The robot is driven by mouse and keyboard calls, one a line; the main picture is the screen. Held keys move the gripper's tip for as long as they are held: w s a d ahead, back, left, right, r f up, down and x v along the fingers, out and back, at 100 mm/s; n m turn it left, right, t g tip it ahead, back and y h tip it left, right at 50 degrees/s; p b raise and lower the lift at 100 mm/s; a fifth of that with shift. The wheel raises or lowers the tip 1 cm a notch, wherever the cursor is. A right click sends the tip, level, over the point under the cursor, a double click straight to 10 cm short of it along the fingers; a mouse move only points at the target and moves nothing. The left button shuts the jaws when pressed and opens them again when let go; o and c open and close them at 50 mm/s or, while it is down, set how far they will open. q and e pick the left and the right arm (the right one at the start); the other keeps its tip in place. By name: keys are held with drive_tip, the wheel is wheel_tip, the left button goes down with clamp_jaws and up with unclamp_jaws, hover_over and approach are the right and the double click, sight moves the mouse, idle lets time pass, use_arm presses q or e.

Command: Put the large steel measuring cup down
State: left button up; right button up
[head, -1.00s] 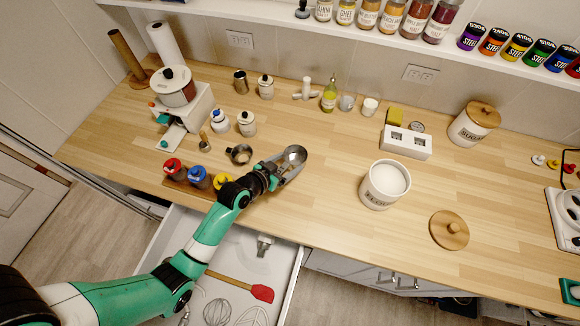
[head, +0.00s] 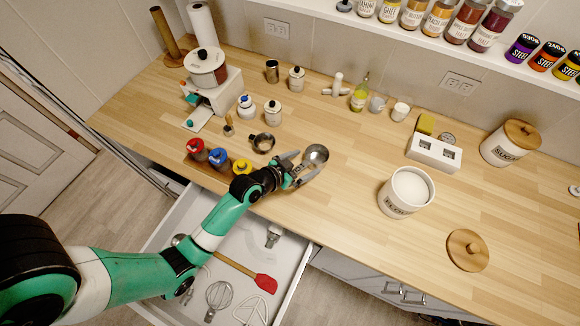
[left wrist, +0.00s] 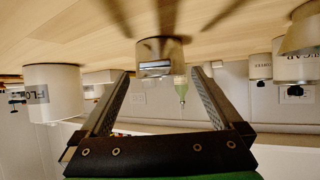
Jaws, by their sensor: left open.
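The large steel measuring cup (head: 316,154) sits on the wooden counter, its bowl facing up. My left gripper (head: 304,165) is open, with its fingers spread at the near side of the cup. In the left wrist view, which is upside down, the steel cup (left wrist: 155,66) shows between and beyond the open fingertips (left wrist: 160,76), with a gap on each side. My right gripper is in neither view.
A flour canister (head: 406,192) and a wooden lid (head: 467,250) are to the right. An open drawer (head: 290,262) with utensils lies below. Counter between cup and canister is clear.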

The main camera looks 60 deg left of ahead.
use_arm(q)
drive_tip(key=v, duration=1)
drive_tip(key=w+d+r+m+t, duration=0.1)
drive_tip(key=w+r+t, duration=0.25)
drive_tip(key=r, duration=0.65)
drive_tip(key=w+d+r+t+h, duration=0.15)
drive_tip(key=w+r, duration=0.25)
drive_tip(key=r, duration=0.6)
drive_tip(key=w+d+r+m+t+y, duration=0.1)
drive_tip(key=w+d+r+t, duration=0.2)
drive_tip(key=r, duration=0.7)
drive_tip(key=s+d+r+t+h, duration=0.1)
drive_tip(key=s+d+r+t, duration=0.1)
drive_tip(key=r, duration=0.7)
drive_tip(key=s+d+r+t+h, duration=0.1)
drive_tip(key=s+d+r+t, duration=0.2)
drive_tip(key=r, duration=0.6)
drive_tip(key=s+d+r+t+h, duration=0.1)
drive_tip(key=s+d+r+t, duration=0.1)
drive_tip(key=r, duration=0.8)
drive_tip(key=shift+d+m, duration=0.2)
drive_tip(key=shift+m, duration=0.1)
drive_tip(key=shift+s+h, duration=0.15)
drive_tip(key=shift+h, duration=0.1)
